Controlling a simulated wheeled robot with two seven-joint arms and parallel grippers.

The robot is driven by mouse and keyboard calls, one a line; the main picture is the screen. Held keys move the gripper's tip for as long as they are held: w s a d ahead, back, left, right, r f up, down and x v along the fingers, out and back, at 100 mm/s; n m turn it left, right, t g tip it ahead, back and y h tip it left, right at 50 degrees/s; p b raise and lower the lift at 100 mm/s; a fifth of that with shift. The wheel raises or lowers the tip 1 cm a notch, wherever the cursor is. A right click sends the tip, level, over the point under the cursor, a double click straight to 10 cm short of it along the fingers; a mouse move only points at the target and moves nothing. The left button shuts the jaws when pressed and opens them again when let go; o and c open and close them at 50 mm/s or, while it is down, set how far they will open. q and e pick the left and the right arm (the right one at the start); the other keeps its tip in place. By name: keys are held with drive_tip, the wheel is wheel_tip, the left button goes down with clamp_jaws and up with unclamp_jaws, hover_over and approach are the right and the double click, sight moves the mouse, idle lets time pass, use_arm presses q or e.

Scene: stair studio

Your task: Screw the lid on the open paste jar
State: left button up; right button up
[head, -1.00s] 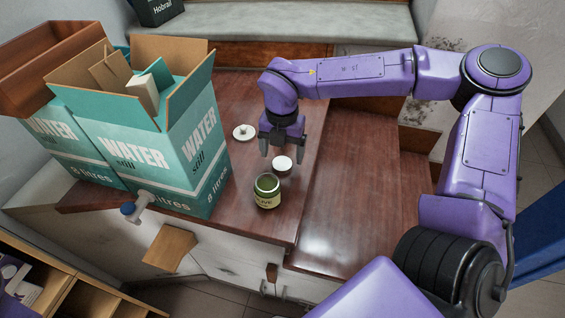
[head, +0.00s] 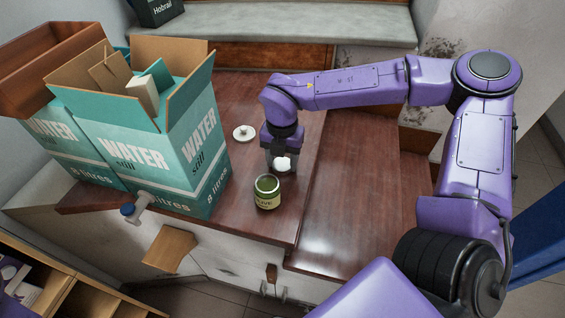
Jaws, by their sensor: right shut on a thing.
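The open paste jar (head: 267,192), green with a pale label, stands upright near the front edge of the wooden surface. Its mouth shows green inside. A white lid (head: 283,164) lies just behind the jar. My right gripper (head: 282,166) points down over this lid and is shut on it, low at the surface; its fingers hide part of the lid. A second white round piece with a knob (head: 244,132) lies farther back to the left, apart from the gripper. My left gripper is not in view.
Large teal water boxes (head: 150,145) stand left of the jar, the nearer one open on top with things inside. A lower wooden step (head: 350,215) to the right is clear.

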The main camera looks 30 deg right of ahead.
drive_tip(key=shift+r, duration=0.55)
drive_tip(key=s+d+r, duration=0.5)
drive_tip(key=s+r, duration=0.7)
drive_tip(key=s, duration=0.1)
